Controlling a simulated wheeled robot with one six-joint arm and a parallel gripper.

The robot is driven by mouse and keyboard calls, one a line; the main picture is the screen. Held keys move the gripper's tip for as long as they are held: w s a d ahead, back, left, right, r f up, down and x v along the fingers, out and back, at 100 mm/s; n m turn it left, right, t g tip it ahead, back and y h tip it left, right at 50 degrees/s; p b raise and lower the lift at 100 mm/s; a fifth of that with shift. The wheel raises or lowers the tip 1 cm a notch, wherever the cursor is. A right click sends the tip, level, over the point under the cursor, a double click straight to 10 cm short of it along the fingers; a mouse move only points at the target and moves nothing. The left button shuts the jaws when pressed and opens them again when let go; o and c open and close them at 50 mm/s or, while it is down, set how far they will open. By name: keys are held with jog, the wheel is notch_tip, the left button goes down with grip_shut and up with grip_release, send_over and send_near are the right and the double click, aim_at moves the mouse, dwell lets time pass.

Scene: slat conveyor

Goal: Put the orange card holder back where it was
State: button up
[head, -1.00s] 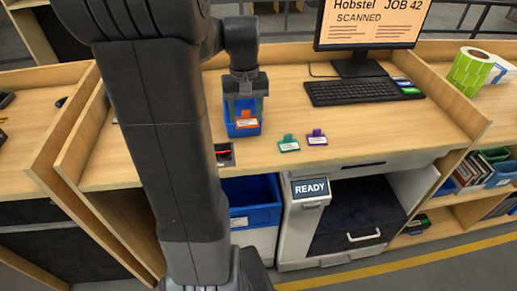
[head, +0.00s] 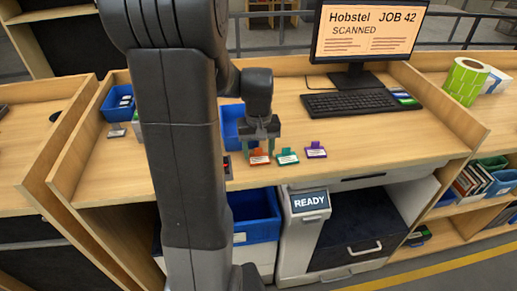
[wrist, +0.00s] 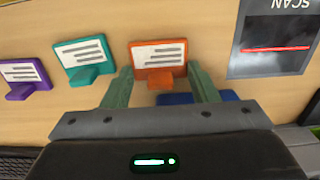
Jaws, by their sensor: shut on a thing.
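The orange card holder (head: 260,158) carries a white card with dark lines. My gripper (head: 261,150) is shut on it, and it also shows between the two fingers in the wrist view (wrist: 158,64). It is in line with the green card holder (head: 287,157) and the purple card holder (head: 316,150), at the left end of the row in the head view. A small gap parts it from the green one. The holder is at or just above the desk; I cannot tell if it touches.
A blue tray (head: 231,123) stands on the desk behind my gripper, partly hidden by my arm. A scanner with a red line (wrist: 277,49) is beside the orange holder. The keyboard (head: 350,103) and monitor (head: 367,35) are at the back. The desk right of the purple holder is clear.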

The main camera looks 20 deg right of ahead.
aim_at(259, 149)
jog(key=shift+f, duration=0.2)
jog(key=o, duration=0.7)
jog(key=shift+r, duration=0.1)
notch_tip(259, 149, up, 12)
jog(key=shift+r, duration=0.15)
